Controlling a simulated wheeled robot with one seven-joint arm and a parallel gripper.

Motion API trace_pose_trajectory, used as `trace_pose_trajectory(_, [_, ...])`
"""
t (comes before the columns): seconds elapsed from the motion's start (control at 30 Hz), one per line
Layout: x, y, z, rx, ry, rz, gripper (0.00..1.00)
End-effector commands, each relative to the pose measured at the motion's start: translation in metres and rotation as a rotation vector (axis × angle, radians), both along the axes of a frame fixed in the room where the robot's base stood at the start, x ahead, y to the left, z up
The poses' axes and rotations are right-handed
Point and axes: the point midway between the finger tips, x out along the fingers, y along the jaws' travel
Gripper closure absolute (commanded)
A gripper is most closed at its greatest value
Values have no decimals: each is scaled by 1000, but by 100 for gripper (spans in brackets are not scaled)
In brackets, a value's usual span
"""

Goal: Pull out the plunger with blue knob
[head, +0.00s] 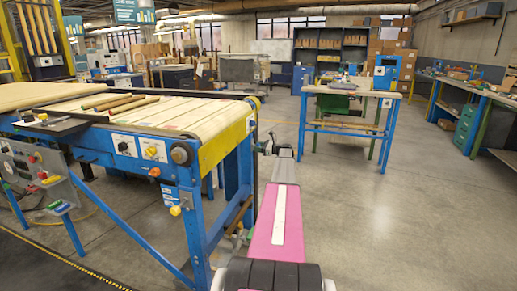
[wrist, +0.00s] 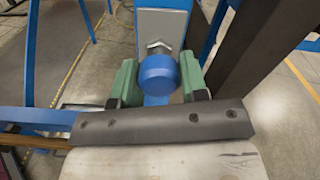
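The blue knob (wrist: 158,74) is a round cap in the middle of the wrist view. In the head view my pink arm link is in front, and I cannot make out the blue knob or my gripper there.
A blue-framed conveyor (head: 212,117) carrying wooden rods (head: 118,103) stands at the left, with a control panel (head: 35,175) before it. A dark upright post (wrist: 262,45) stands close right of my gripper. A blue-legged bench (head: 347,92) stands farther off. The right floor is clear.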

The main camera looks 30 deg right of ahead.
Motion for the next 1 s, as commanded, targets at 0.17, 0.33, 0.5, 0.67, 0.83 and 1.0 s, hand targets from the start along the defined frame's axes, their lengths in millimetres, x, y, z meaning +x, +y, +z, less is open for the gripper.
trace_pose_trajectory(0.17, [0, 0, 0, 0, 0, 0, 100])
trace_pose_trajectory(0.33, [-10, -9, 0, 0, 1, -1, 100])
trace_pose_trajectory(0.5, [-27, -22, 0, 0, 1, -1, 100])
trace_pose_trajectory(0.67, [-27, -23, 0, -1, 1, 1, 100])
trace_pose_trajectory(0.83, [-28, -23, 0, -1, 1, 0, 37])
trace_pose_trajectory(1.0, [-27, -23, 0, 0, 0, 0, 37])
